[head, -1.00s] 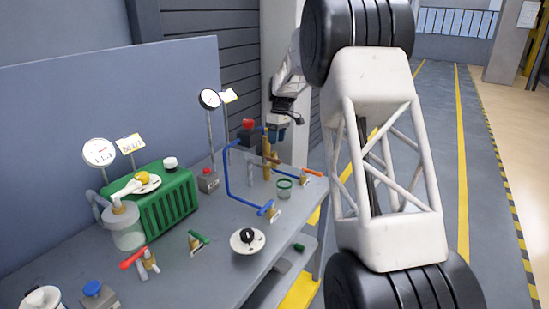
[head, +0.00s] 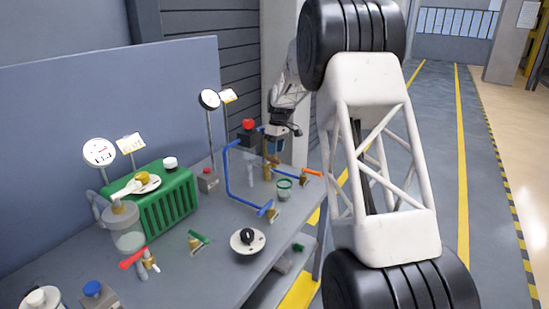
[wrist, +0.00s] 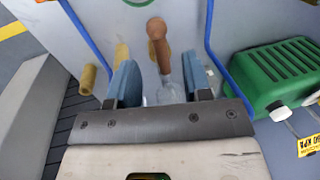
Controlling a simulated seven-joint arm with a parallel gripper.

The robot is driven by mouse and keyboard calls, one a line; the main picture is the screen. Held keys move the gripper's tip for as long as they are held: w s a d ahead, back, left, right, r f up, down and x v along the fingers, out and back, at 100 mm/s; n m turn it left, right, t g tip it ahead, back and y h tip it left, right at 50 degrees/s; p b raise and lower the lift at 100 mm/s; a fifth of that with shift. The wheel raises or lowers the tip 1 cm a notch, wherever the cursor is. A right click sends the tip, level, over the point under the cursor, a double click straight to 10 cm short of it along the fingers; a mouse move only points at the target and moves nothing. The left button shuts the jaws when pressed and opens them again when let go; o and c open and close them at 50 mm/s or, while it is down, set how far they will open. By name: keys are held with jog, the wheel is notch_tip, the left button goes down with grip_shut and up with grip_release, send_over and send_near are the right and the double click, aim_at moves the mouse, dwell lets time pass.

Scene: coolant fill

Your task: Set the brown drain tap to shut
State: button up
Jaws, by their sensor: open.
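The brown tap handle (wrist: 158,46) shows in the wrist view, just beyond and between my fingertips, pointing away from the gripper. My gripper (wrist: 160,82) is open, with its two blue fingers apart and nothing held between them. In the head view my gripper (head: 284,133) is at the far end of the bench, above the brass fittings (head: 271,166) there. The brown handle is hard to make out in that view because the gripper covers that spot. I cannot tell whether the fingers touch it.
A blue pipe (head: 230,180) runs beside the gripper. An orange-handled tap (head: 312,172), a green-rimmed glass (head: 284,190) and a red-topped box (head: 249,130) stand nearby. A green ribbed tank (head: 165,207) and gauges (head: 99,152) are to the left.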

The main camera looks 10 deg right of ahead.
jog(key=shift+s+a+f, duration=0.15)
jog(key=shift+f, duration=0.75)
jog(key=shift+s+a+f, duration=0.1)
jog(key=shift+s+f, duration=0.05)
jog(key=shift+f, duration=0.75)
jog(key=shift+c, duration=0.3)
grip_shut()
jog(key=shift+s+a+m+t, duration=0.1)
jog(key=shift+a+m+t, duration=0.6)
jog(key=shift+m, duration=2.3)
jog(key=shift+s+a+m+t, duration=0.1)
jog(key=shift+a+m+t, duration=0.55)
jog(key=shift+m, duration=2.35)
jog(key=shift+s+a+m+t, duration=0.2)
jog(key=shift+a+m, duration=0.95)
jog(key=shift+m, duration=1.85)
jog(key=shift+w, duration=0.2)
